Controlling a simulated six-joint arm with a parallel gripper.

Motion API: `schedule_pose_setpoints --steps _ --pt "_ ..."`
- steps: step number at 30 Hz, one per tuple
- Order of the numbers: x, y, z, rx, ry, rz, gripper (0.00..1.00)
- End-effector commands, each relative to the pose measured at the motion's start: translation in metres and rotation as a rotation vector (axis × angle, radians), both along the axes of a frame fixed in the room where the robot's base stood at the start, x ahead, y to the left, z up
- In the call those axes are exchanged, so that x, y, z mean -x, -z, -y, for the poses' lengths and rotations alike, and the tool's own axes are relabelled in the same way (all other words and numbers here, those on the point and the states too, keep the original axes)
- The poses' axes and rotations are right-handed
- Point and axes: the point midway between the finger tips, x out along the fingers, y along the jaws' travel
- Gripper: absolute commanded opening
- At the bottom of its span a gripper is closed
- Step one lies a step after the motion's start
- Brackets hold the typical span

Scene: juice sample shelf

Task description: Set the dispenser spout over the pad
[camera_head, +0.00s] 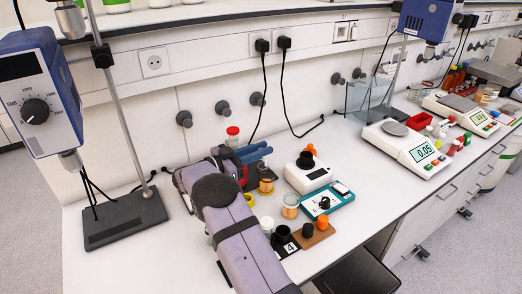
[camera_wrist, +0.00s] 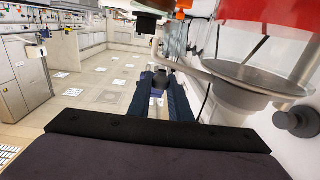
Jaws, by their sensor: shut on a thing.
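A dispenser with a red cap on a white top (camera_head: 233,132) stands on the bench behind my arm in the head view. In the wrist view its red and grey body (camera_wrist: 250,85) fills the upper right. A bent metal spout (camera_wrist: 215,78) runs left from that body to my gripper's fingertips. My gripper (camera_wrist: 168,72) is shut on the spout; the exact contact is hard to see. Its blue fingers also show in the head view (camera_head: 255,151). A dark pad marked 4 (camera_head: 288,248) lies in front; I cannot tell whether it is the task's pad.
An amber-filled jar (camera_head: 266,186) stands just below the fingers, and another jar (camera_head: 290,207) is nearby. A white device (camera_head: 308,176) and a teal device (camera_head: 328,201) stand to the right. A stirrer stand (camera_head: 125,220) is at left. Bare bench lies between it and my arm.

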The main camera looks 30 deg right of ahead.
Motion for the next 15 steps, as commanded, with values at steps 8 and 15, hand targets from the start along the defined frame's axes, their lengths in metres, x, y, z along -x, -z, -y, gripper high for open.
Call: schedule_pose_setpoints --steps 8,15 --pt "-0.0002 -0.0017 0.0001 0.004 0.000 0.001 0.00" --pt "-0.0001 -0.0013 0.0003 0.003 0.000 0.001 0.37"
